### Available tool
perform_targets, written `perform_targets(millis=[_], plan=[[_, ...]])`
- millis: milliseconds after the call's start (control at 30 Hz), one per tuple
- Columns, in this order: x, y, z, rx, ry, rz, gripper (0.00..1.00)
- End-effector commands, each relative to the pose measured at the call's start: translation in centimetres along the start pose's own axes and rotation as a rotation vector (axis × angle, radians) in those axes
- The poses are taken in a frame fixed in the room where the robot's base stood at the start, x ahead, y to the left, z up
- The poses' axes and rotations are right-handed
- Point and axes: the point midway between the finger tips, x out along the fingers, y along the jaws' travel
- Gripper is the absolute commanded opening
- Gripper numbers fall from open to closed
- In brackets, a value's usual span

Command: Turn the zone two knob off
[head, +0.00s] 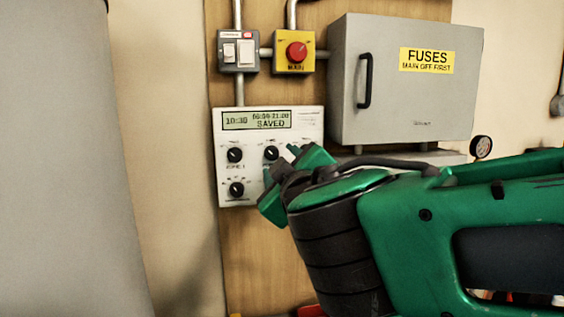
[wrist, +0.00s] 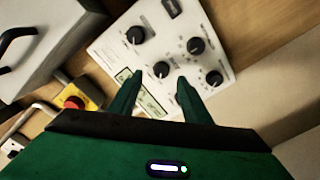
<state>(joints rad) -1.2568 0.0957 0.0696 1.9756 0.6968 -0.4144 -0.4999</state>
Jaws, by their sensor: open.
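A white control panel (head: 219,183) with a lit display stands on a wooden board. Its zone two knob (head: 271,153) is the black knob right of the zone one knob (head: 235,155); its pointer setting is too small to tell. My gripper (head: 280,165) is in front of the panel, just right of and below the zone two knob in the head view, hiding the lower right.
A grey fuse box (head: 405,80) projects right of the panel. A red main switch (head: 296,52) and light switches (head: 238,52) are above it. More black knobs (wrist: 205,62) sit on the panel's lower row. A large grey cylinder (head: 55,160) stands at left.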

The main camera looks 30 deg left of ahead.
Motion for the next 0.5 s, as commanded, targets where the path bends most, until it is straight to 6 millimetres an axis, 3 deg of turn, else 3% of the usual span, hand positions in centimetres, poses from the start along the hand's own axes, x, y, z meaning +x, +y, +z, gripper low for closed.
perform_targets(millis=[200, 500], plan=[[-3.4, 0.1, 0.0, 0.001, 0.000, 0.000, 0.44], [-4.8, 0.1, 0.1, 0.000, -0.001, 0.001, 0.44]])
